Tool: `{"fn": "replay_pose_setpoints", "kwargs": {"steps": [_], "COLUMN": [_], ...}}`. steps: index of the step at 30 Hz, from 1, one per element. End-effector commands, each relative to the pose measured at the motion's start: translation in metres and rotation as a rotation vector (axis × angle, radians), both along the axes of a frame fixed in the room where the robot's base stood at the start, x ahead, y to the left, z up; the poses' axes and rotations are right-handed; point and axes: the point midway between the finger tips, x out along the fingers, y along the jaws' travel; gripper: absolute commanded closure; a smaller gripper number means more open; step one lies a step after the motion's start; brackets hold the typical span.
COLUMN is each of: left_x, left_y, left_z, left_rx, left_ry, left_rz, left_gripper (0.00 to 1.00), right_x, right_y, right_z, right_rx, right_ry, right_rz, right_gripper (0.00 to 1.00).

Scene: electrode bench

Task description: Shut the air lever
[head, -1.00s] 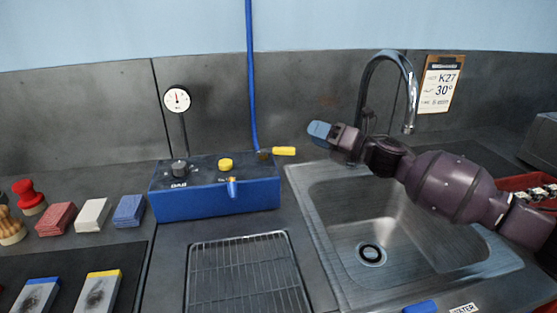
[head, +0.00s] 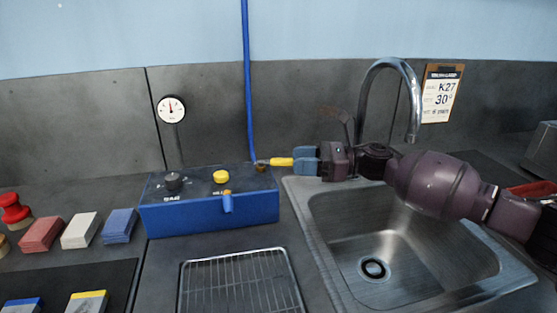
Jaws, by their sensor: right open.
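The air lever (head: 281,162) is a yellow handle on a brass valve (head: 261,166) at the foot of the blue air hose (head: 247,90). It points right, in line with the back right edge of the blue box (head: 205,210). My right gripper (head: 300,160) reaches in from the right over the sink. Its blue fingers are open at the free end of the lever, and they hide the lever's tip. I cannot tell whether they touch it. My left gripper is not in view.
The round gauge (head: 171,109) stands behind the box, which carries a black knob (head: 173,182) and a yellow knob (head: 221,176). The faucet (head: 408,95) rises behind my right arm. A wire rack (head: 240,285) lies before the box. Coloured blocks (head: 80,230) sit at left.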

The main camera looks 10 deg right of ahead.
Motion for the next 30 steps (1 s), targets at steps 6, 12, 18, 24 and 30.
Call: {"fn": "replay_pose_setpoints", "kwargs": {"steps": [6,12,18,24,30], "left_x": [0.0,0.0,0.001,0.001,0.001], "left_y": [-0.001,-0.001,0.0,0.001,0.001], "left_z": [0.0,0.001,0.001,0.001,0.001], "left_rx": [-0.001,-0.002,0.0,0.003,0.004], "left_ry": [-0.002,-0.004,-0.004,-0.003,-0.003], "left_rz": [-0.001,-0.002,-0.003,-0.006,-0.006], "left_gripper": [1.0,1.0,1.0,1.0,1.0], "right_x": [0.009,0.014,0.015,0.015,0.015], "right_y": [0.034,0.05,0.053,0.053,0.053], "right_z": [0.0,0.0,0.0,0.0,0.0], "right_rx": [0.001,0.001,0.001,0.001,0.001], "right_ry": [0.001,0.002,0.002,0.002,0.002], "right_rz": [0.001,0.0,-0.001,-0.001,-0.001], "right_gripper": [0.55,0.55,0.55,0.6,0.91]}}
